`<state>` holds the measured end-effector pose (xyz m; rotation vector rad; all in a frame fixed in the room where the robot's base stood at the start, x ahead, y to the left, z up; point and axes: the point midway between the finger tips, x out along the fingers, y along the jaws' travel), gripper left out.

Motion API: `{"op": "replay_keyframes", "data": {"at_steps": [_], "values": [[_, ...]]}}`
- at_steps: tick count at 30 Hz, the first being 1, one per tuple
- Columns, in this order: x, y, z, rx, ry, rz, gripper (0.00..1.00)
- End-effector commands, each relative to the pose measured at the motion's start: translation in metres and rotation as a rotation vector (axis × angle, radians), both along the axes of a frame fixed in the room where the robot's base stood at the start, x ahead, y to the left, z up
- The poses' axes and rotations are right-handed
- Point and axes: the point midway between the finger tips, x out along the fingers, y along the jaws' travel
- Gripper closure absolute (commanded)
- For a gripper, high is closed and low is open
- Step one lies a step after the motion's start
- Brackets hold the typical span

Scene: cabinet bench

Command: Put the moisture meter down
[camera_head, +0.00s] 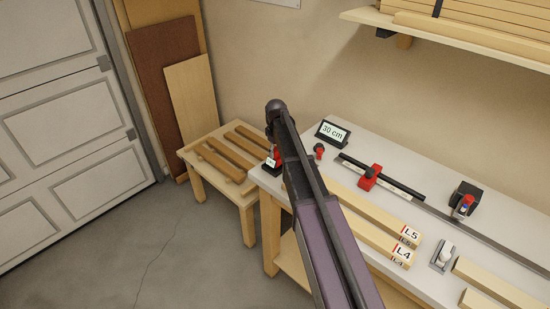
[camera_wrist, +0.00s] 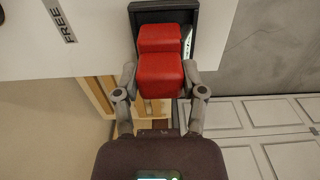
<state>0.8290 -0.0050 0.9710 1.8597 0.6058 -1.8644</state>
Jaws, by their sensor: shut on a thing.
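The red moisture meter (camera_wrist: 160,75) is between the fingers of my gripper (camera_wrist: 158,82) in the wrist view, with both fingers closed against its sides. Its far part overlaps a black holder (camera_wrist: 164,10) at the bench edge; I cannot tell whether it rests in it or hangs just above. In the head view, a sliver of red meter (camera_head: 277,153) shows above the black holder (camera_head: 270,168) at the bench's left corner. My arm hides most of the gripper there.
The grey bench top (camera_head: 335,165) carries a "30 cm" sign (camera_head: 333,133), a red stop (camera_head: 370,177) on a rail, a black stand (camera_head: 465,199) and boards marked L5 and L4 (camera_head: 384,222). A low slatted wooden table (camera_head: 222,160) stands left of the bench. A "FREE" label (camera_wrist: 61,20) lies near the holder.

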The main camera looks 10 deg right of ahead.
Motion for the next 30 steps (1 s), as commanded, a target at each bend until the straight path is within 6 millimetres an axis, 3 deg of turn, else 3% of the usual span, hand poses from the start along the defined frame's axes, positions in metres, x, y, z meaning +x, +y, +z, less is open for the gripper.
{"op": "replay_keyframes", "data": {"at_steps": [4, 21, 22, 24, 25, 30], "values": [[0.0000, -0.0002, -0.0112, 0.000, 0.000, 0.000, 1.00], [0.0001, -0.0005, -0.0157, 0.000, 0.000, -0.001, 1.00], [0.0000, -0.0006, -0.0144, 0.000, 0.000, -0.001, 0.38], [0.0000, -0.0006, -0.0142, 0.000, 0.000, -0.001, 0.17], [0.0000, -0.0006, -0.0141, 0.000, 0.000, -0.001, 0.12], [0.0000, -0.0006, -0.0141, 0.000, 0.000, -0.001, 0.12]]}}
